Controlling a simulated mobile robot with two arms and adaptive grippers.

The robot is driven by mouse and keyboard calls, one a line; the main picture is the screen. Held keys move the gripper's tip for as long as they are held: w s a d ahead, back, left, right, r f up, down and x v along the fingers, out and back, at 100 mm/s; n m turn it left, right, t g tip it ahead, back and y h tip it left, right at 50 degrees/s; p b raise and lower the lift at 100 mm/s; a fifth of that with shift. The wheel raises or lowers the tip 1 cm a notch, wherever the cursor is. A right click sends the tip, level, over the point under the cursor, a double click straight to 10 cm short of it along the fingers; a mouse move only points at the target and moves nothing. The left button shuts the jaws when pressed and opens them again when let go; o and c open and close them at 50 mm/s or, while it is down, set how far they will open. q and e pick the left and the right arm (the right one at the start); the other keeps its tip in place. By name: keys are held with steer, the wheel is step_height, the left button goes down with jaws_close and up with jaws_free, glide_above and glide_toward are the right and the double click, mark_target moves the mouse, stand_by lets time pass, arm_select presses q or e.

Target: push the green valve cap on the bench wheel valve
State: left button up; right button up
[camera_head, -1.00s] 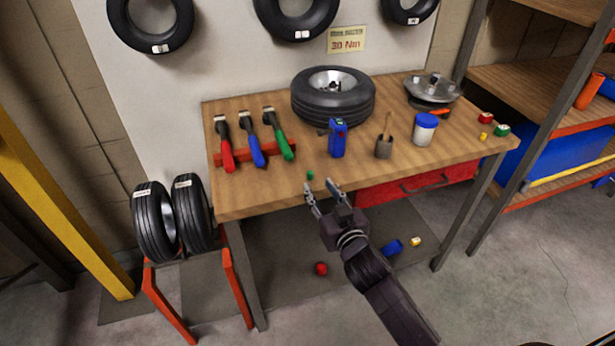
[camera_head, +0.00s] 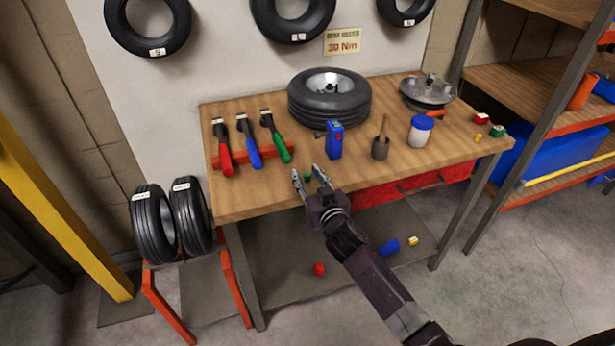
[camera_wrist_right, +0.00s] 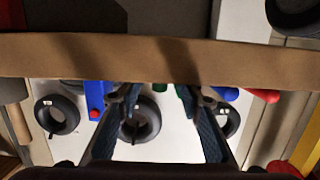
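The small green valve cap (camera_head: 308,177) lies on the workbench top near its front edge. My right gripper (camera_head: 307,172) is open, its two fingers spread on either side of the cap in the head view; I cannot tell whether they touch it. In the right wrist view the open fingers (camera_wrist_right: 158,95) are at the bench edge, and a small green spot between them may be the cap. The bench wheel (camera_head: 330,103), a black tyre on a silver rim, lies flat farther back. Its valve is too small to make out. My left gripper is out of view.
On the workbench (camera_head: 262,197) stand a blue device (camera_head: 334,140), a cup with a brush (camera_head: 380,149), a white jar (camera_head: 420,131) and a rack of coloured tools (camera_head: 247,155). A metal hub (camera_head: 428,92) is at back right. The front left of the top is clear.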

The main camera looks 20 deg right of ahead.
steer(key=c, duration=0.8)
